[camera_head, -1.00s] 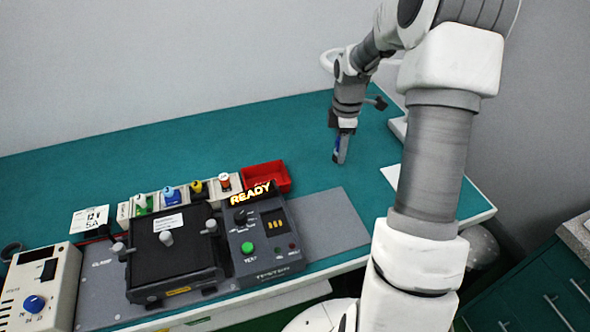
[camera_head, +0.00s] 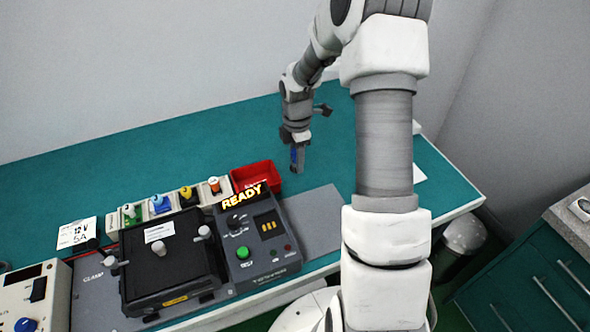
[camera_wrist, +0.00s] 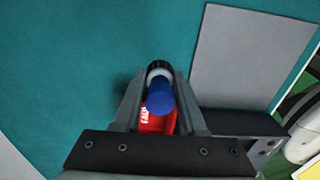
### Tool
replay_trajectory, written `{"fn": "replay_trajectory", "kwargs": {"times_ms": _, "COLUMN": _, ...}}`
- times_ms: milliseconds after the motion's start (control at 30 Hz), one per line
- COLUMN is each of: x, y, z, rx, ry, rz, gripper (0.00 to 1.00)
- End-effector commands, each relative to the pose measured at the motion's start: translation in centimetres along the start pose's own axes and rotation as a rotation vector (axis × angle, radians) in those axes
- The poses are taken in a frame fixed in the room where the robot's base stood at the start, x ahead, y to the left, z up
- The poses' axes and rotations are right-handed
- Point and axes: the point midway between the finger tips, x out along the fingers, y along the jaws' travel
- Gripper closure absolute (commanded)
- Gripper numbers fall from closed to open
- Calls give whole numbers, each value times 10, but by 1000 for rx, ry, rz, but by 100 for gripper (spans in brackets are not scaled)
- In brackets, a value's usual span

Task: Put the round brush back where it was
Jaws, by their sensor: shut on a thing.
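My gripper (camera_head: 297,168) hangs over the green bench, just right of the red bin in the head view. It is shut on the round brush, whose blue part (camera_head: 293,155) shows between the fingers. In the wrist view the brush has a blue rounded end (camera_wrist: 160,98) and a black ring (camera_wrist: 158,67), between my fingertips (camera_wrist: 158,82). The brush's far end is hidden in both views. The red bin (camera_wrist: 150,122) with a FAIL label shows partly behind the brush.
In front are a black fixture (camera_head: 195,262) and a tester (camera_head: 256,240) reading READY. A grey mat (camera_head: 320,215) lies to the right. The bench behind is clear.

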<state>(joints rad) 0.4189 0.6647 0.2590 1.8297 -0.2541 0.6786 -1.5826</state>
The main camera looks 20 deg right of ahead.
Motion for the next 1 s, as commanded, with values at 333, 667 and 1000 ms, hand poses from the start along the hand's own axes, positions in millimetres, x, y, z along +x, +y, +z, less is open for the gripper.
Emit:
{"fn": "replay_trajectory", "kwargs": {"times_ms": 333, "x": 34, "y": -1, "z": -5, "rx": 2, "ry": 1, "rz": -4, "gripper": 100}}
{"fn": "replay_trajectory", "kwargs": {"times_ms": 667, "x": 43, "y": 0, "z": -5, "rx": 2, "ry": 0, "rz": 1, "gripper": 100}}
{"fn": "replay_trajectory", "kwargs": {"times_ms": 1000, "x": 45, "y": 0, "z": -4, "rx": 2, "ry": 0, "rz": 0, "gripper": 29}}
